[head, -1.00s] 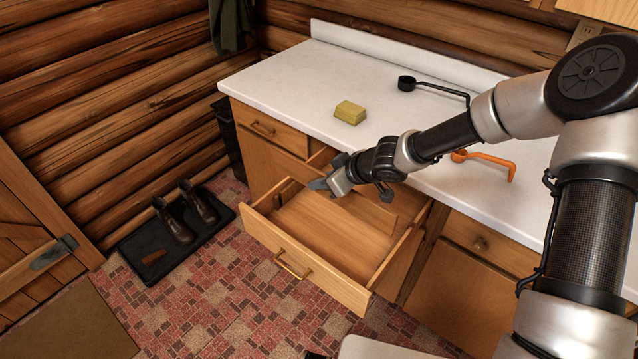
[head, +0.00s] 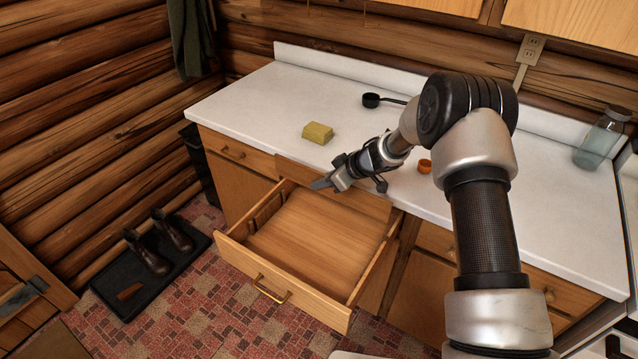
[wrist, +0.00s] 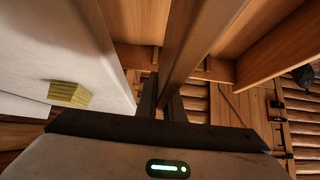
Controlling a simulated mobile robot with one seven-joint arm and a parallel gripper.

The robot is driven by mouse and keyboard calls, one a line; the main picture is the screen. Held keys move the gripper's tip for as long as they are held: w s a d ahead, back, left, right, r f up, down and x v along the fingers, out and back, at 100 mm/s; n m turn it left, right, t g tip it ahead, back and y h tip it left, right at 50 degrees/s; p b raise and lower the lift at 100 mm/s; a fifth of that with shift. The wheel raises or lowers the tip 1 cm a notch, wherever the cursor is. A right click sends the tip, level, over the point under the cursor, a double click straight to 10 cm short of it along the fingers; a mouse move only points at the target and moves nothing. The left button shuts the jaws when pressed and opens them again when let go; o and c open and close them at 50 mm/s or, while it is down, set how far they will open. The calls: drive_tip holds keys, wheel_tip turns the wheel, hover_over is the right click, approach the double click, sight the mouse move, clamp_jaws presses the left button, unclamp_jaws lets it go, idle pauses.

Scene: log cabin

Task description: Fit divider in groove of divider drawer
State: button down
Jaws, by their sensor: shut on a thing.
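The divider drawer (head: 310,302) is pulled out below the counter, its floor bare. Dark upright strips, seemingly forming the groove (head: 264,211), show on its left inner wall. My gripper (head: 322,184) is over the back part of the drawer. It is shut on the divider (head: 297,169), a long flat wooden board that spans the drawer's width near the counter edge. In the wrist view the divider (wrist: 196,35) runs away from between the fingers on its thin edge. The divider's lower edge is hidden, so I cannot tell whether it touches the drawer.
On the white counter (head: 240,105) lie a yellow block (head: 317,133), a black ladle-like scoop (head: 371,100) and an orange utensil (head: 424,166). A glass jar (head: 602,138) stands at the right. Boots (head: 150,255) stand on a black tray on the floor at left.

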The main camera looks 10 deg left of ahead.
sight(325, 194)
drive_tip(key=shift+r+p, duration=0.2)
drive_tip(key=shift+p, duration=0.4)
drive_tip(key=shift+f+b, duration=1.7)
drive_tip(key=shift+f, duration=1.35)
drive_tip(key=shift+p, duration=0.8)
drive_tip(key=shift+f+b, duration=2.75)
drive_tip(key=shift+f, duration=1.75)
drive_tip(key=c, duration=1.8)
unclamp_jaws()
